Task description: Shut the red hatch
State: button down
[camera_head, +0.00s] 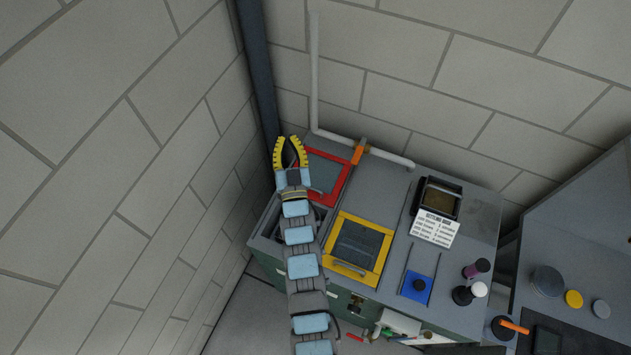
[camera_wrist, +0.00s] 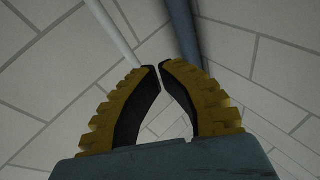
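The red hatch (camera_head: 340,186), a red-rimmed panel with a grey middle, is at the back left of the bench in the head view. It looks raised, with a dark open recess (camera_head: 268,228) in front of it. My arm hides part of both. My gripper (camera_head: 288,138) has yellow ribbed fingers and is just left of the hatch's upper edge in the picture, apparently above it. In the wrist view the fingertips (camera_wrist: 158,67) nearly meet, with nothing between them. The hatch does not show in the wrist view.
A yellow-framed hatch (camera_head: 376,268) lies flat beside the red one. A white pipe (camera_head: 316,80) with an orange handle (camera_head: 357,155) runs behind. A dark column (camera_head: 257,70) and brick walls are close to my gripper. A sign (camera_head: 435,226) and blue plate (camera_head: 416,289) are farther right.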

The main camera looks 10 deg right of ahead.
jog(key=w+d+f+m+g+b, duration=0.1)
jog(key=w+d+f+g, duration=0.1)
jog(key=w+f+g, duration=0.4)
jog(key=m+g+h+b, duration=0.2)
jog(key=m+g+b, duration=0.15)
jog(key=g, duration=0.85)
send_over(317, 184)
notch_tip(317, 184, down, 10)
jog(key=shift+m+g, duration=0.3)
jog(key=shift+m, duration=0.05)
jog(key=shift+p+x, duration=1.3)
jog(key=shift+x, duration=2.85)
jog(key=shift+f, duration=0.6)
jog(key=shift+s+a+r+p, duration=0.25)
jog(key=shift+s+a+p, duration=0.15)
jog(key=shift+p, duration=0.2)
jog(key=shift+s+a+r+p, duration=0.1)
jog(key=shift+s+a+p, duration=0.25)
jog(key=shift+s, duration=0.25)
jog(key=shift+s+a+r+p, duration=0.1)
jog(key=shift+s+a+p, duration=0.25)
jog(key=shift+s, duration=0.3)
